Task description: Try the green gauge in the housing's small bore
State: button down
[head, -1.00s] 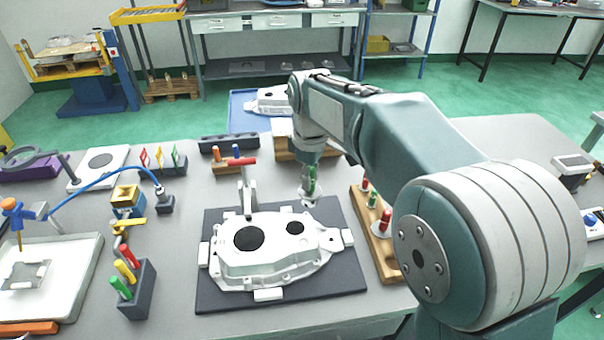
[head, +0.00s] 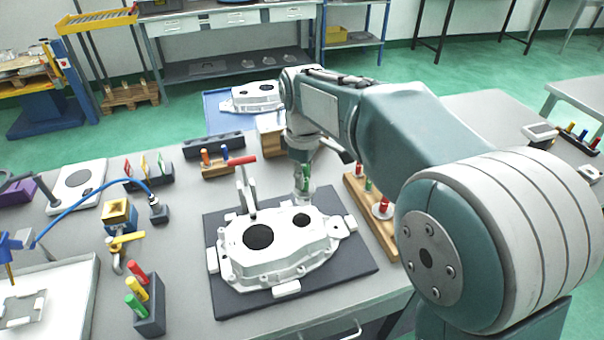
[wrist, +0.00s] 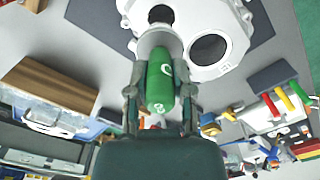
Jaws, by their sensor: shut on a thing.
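The pale cast housing (head: 285,262) lies on a dark mat with its large bore (head: 258,237) at left and its small bore (head: 301,220) at right. My gripper (head: 303,178) is shut on the green gauge (wrist: 160,82), which also shows in the head view (head: 306,174). The gauge points down, above and just behind the small bore in the head view. In the wrist view its pale end lies close to the small bore (wrist: 161,14), with the large bore (wrist: 208,48) beside it. The gauge's end looks outside the bore; the exact gap cannot be told.
A red-handled clamp (head: 245,185) stands at the housing's back left edge. A wooden rack (head: 366,220) with red and green gauges is to the right. A dark block with coloured pegs (head: 148,312) stands front left. The dark mat (head: 340,284) has bare room in front.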

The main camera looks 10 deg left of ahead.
aim_at(301, 195)
jog(key=shift+a+f, duration=0.25)
jog(key=shift+f, duration=0.4)
jog(key=shift+a+f, duration=0.2)
jog(key=shift+f, duration=0.45)
jog(key=shift+d+f, duration=0.25)
jog(key=shift+f, duration=1.05)
jog(key=shift+a+f, duration=0.1)
jog(key=shift+f, duration=0.25)
jog(key=shift+f, duration=1.95)
dwell(0.9)
jog(key=shift+r, duration=3.95)
